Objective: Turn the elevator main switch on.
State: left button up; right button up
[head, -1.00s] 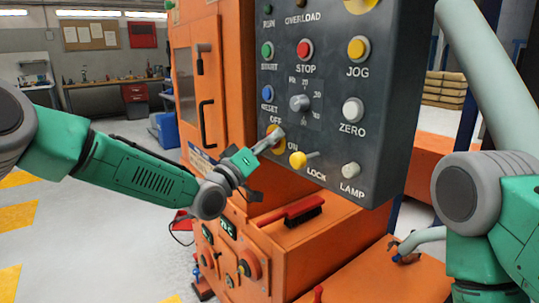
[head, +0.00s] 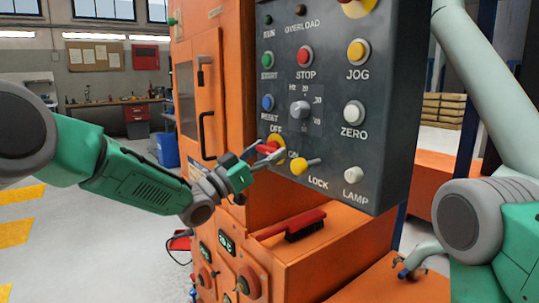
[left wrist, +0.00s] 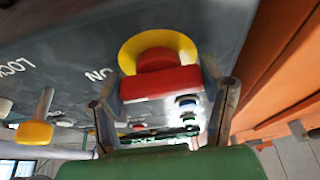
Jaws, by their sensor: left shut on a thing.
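The main switch is a red handle (head: 268,147) on a round yellow plate, low on the left of the dark control panel (head: 385,110). OFF is printed above it and ON to its lower right. My left gripper (head: 266,156) is at the switch, with its fingers around the red handle. In the left wrist view, the red handle (left wrist: 160,84) lies between the fingertips (left wrist: 160,92), in front of the yellow plate (left wrist: 150,43). The handle's exact angle is partly hidden by the fingers in the head view.
A yellow lever (head: 300,167) marked LOCK sits close to the right of the switch. A blue RESET button (head: 267,102) and a grey knob (head: 299,110) are above. A red-handled brush (head: 293,226) lies on the orange ledge below. Open floor is at left.

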pick_arm(q)
jog(key=shift+f, duration=0.35)
jog(key=o, duration=1.1)
jog(key=shift+a, duration=0.1)
jog(key=shift+a+r, duration=0.1)
jog(key=shift+r, duration=0.1)
jog(key=shift+s+a, duration=0.1)
jog(key=shift+a, duration=0.05)
jog(key=v, duration=1.2)
